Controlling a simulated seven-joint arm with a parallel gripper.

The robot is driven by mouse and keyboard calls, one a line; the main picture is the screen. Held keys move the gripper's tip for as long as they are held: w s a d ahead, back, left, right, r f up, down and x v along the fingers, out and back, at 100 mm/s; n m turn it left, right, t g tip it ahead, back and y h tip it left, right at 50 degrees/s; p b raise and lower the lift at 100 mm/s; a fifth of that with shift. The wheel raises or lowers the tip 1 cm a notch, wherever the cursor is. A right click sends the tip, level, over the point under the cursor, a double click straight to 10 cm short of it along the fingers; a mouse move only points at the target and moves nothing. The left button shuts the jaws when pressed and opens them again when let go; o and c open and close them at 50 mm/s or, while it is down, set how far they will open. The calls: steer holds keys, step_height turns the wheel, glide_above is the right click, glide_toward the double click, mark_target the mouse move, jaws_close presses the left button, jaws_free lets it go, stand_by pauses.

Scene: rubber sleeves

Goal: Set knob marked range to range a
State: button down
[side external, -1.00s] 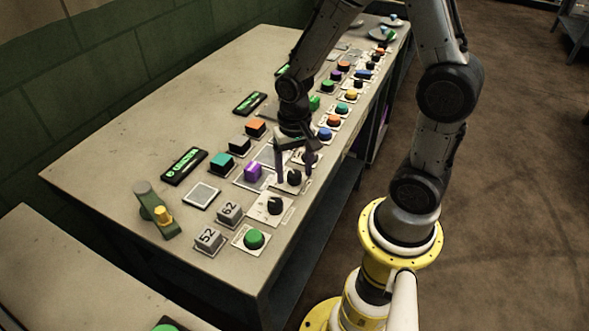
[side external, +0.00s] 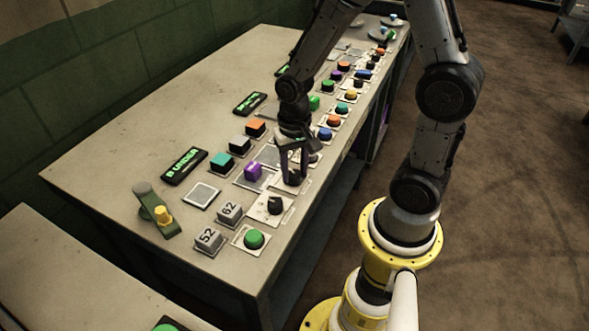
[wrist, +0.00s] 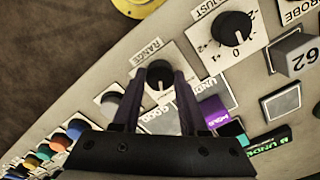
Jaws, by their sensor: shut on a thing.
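The knob marked RANGE (wrist: 158,76) is a black round dial with a white pointer line on a white plate, in the wrist view. The plate carries the word RANGE (wrist: 147,52) along its edge. My gripper (wrist: 156,85) has its two dark fingers on either side of this knob, shut on it. In the side external view my gripper (side external: 292,178) reaches down onto the knob (side external: 294,178), which is partly hidden by the fingers. The plate's position labels are too small or covered to read.
A similar black knob (wrist: 236,26) marked ADJUST sits beside it, also in the side external view (side external: 274,205). A purple block (side external: 253,171), grey blocks 62 (side external: 229,214) and 52 (side external: 209,240), and a green button (side external: 254,239) stand nearby. A green-lettered display (side external: 184,166) lies behind.

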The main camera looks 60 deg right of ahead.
mark_target(295, 174)
steer(key=n, duration=0.5)
steer(key=shift+n, duration=0.3)
steer(key=n, duration=0.6)
stand_by(0.6)
steer(key=shift+c, duration=2.2)
jaws_free()
step_height(295, 174, up, 14)
